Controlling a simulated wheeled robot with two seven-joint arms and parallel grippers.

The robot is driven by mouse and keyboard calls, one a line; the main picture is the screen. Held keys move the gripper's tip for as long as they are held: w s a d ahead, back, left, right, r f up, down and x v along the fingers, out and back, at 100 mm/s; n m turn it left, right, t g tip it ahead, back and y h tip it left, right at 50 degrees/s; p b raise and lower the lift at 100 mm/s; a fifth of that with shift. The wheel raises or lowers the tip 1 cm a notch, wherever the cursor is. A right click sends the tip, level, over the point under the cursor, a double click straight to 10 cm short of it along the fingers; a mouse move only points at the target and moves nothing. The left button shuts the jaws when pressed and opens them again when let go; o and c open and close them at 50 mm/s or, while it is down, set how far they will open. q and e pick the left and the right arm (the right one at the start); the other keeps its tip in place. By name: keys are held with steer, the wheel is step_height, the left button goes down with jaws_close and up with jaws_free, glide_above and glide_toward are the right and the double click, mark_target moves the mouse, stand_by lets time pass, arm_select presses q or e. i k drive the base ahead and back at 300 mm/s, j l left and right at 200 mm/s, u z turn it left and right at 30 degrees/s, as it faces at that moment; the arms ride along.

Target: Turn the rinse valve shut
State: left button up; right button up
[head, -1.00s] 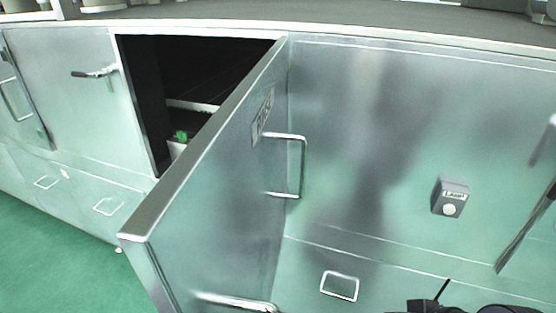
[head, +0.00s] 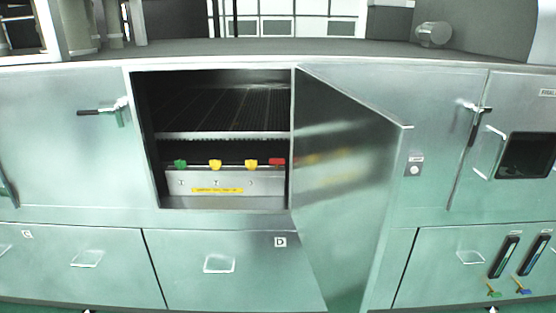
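A row of small valve handles sits inside an open cabinet bay: a green one (head: 180,164), two yellow ones (head: 215,165) (head: 251,165) and a red one (head: 277,161). They stand along a pale manifold panel (head: 235,182) with a yellow label strip (head: 217,190) that is too small to read. I cannot tell which handle is the rinse valve. A green handle (head: 494,293) and a blue handle (head: 524,291) also show under two gauges at the lower right. Neither of my grippers is in view.
The bay's door (head: 350,170) stands open towards me on the right side of the opening. A dark grated shelf (head: 225,110) lies above the handles. Closed drawers (head: 219,264) run below. The opening in front of the handles is clear.

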mark_target(276, 161)
steer(key=i+j, duration=0.2)
steer(key=j, duration=0.15)
steer(key=i+j, duration=0.15)
steer(key=j, duration=0.2)
steer(key=i+j, duration=0.2)
steer(key=j+z, duration=0.05)
steer(key=j, duration=0.05)
